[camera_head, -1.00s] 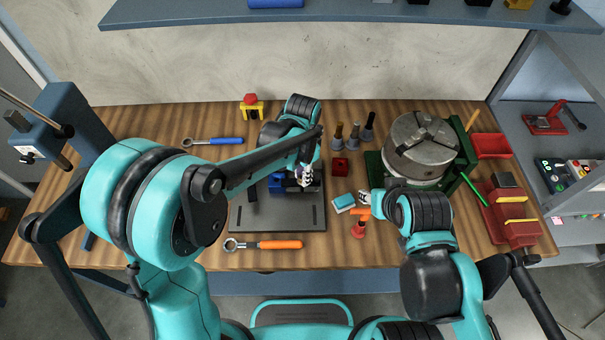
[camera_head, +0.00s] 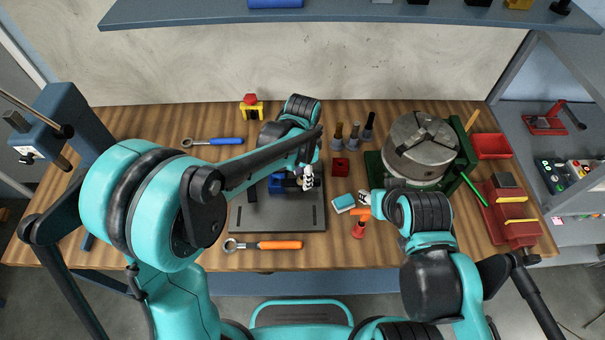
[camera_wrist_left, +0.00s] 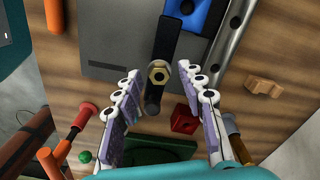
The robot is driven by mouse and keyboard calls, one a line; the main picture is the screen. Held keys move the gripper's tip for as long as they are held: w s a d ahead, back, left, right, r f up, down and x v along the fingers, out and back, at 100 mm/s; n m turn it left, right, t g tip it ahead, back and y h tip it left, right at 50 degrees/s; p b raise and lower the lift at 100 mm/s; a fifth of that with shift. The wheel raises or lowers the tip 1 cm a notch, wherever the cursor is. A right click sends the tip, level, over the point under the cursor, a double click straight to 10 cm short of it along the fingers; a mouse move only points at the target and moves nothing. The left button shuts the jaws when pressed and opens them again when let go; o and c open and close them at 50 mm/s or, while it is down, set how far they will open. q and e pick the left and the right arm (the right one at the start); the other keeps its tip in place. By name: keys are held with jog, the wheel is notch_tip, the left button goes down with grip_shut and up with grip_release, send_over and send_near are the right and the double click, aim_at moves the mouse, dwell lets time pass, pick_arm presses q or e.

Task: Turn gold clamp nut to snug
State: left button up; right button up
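The gold clamp nut (camera_wrist_left: 159,76) shows in the left wrist view, on a dark clamp bar (camera_wrist_left: 165,45) over a grey fixture plate (camera_wrist_left: 115,40). My left gripper (camera_wrist_left: 160,70) is open, with one finger on each side of the nut and a visible gap to each. In the head view my left gripper (camera_head: 307,178) is over the right part of the fixture plate (camera_head: 275,216), beside a blue block (camera_head: 276,184). The nut is too small to make out there.
A red block (camera_head: 340,167) and several dark tool holders (camera_head: 354,135) stand right of the fixture. A round chuck (camera_head: 420,148) is farther right. An orange-handled wrench (camera_head: 270,245) lies in front, a blue-handled wrench (camera_head: 215,141) behind left.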

pick_arm(q)
notch_tip(320, 180, up, 12)
dwell(0.6)
dwell(0.5)
